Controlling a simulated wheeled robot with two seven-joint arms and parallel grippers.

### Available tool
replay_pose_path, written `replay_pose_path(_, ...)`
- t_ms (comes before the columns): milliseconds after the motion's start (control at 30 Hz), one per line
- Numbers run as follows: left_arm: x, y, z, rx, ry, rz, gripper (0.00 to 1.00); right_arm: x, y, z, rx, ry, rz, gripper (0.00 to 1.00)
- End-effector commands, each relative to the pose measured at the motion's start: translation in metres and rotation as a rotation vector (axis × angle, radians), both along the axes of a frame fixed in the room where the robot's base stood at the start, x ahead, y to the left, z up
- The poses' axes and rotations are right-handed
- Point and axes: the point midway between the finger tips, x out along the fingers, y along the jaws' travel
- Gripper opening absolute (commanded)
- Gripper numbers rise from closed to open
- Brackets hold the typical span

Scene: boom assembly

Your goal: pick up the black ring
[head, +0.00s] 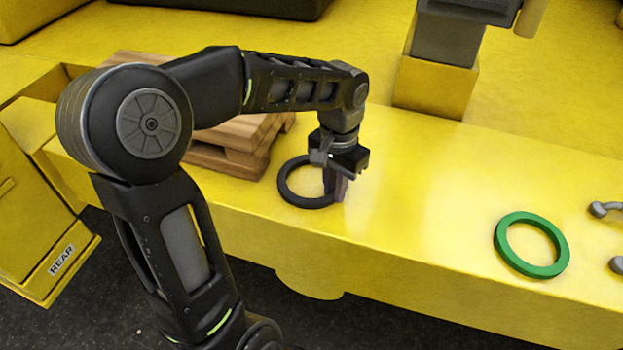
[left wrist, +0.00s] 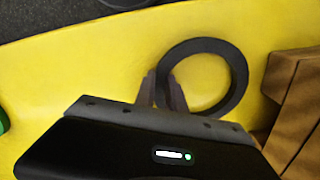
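The black ring (head: 300,197) lies on the yellow beam, near the wooden pallet. It also shows in the left wrist view (left wrist: 240,80). My left gripper (head: 336,186) points down at the ring's right-hand rim in the head view. In the left wrist view, its two fingers (left wrist: 161,88) stand close together, one on each side of the rim, with a gap about as wide as the rim. The gripper looks shut on the ring. The fingers hide part of the rim. The ring looks flat on the surface. My right gripper is out of view.
A green ring (head: 531,245) lies on the beam at the right, with grey metal fittings (head: 606,209) beyond it. Brown wooden pallets (head: 236,142) stand behind the black ring. A yellow post (head: 434,88) rises at the back. The beam between the rings is clear.

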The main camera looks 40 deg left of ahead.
Motion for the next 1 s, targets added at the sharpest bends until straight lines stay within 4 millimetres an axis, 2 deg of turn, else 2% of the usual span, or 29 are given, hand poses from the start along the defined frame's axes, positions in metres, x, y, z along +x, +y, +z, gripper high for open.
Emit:
replay_pose_path(167, 0.000, 0.000, 0.000, 0.000, 0.000, 0.000, 0.00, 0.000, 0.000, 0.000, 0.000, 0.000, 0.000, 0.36)
replay_pose_path(800, 0.000, 0.000, 0.001, 0.000, -0.001, 0.000, 0.00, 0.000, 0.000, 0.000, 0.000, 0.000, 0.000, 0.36)
replay_pose_path(1000, 0.001, 0.000, 0.018, 0.001, -0.004, 0.000, 0.00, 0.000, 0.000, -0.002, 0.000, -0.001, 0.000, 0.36)
